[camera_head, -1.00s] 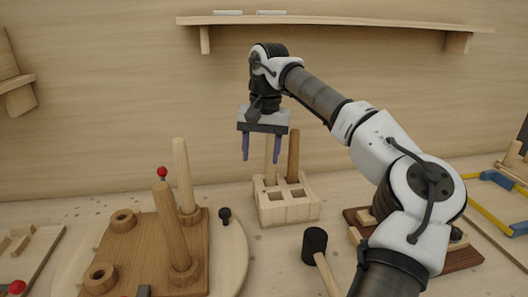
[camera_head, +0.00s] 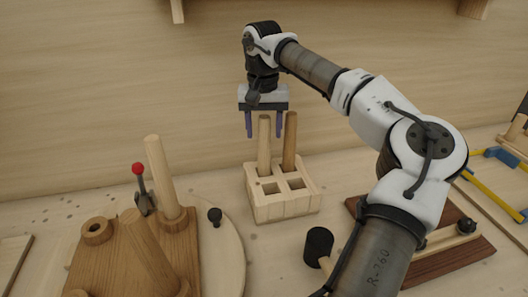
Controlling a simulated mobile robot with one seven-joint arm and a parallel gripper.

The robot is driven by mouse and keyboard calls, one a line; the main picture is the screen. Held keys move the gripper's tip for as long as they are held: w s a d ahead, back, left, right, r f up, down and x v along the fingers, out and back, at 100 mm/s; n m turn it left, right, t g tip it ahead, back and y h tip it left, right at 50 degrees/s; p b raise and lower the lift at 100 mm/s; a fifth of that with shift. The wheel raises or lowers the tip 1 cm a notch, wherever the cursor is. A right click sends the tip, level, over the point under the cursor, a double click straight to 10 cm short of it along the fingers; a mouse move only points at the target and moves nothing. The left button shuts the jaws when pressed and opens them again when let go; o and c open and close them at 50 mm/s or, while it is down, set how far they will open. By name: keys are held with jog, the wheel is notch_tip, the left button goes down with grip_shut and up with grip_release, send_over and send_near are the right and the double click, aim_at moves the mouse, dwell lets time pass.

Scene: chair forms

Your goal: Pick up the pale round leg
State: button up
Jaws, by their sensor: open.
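The pale round leg (camera_head: 264,152) stands upright in a back hole of a light wooden block (camera_head: 285,207). A darker brown leg (camera_head: 290,146) stands in the hole to its right. My gripper (camera_head: 264,134) points down over the block and is open. Its two blue fingers show on either side of the pale leg's upper end, with a small gap to each. The right finger appears close to the brown leg's top. How far down the fingers reach around the pale leg in depth is hard to tell.
A brown wooden seat board (camera_head: 125,250) with upright posts and a red-knobbed clamp (camera_head: 141,185) lies at left on a round pale board. A black-headed mallet (camera_head: 318,245) lies in front of the block. A dark board (camera_head: 450,262) lies at right.

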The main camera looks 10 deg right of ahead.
jog(key=shift+f, duration=1.1)
grip_shut()
jog(key=shift+r, duration=0.1)
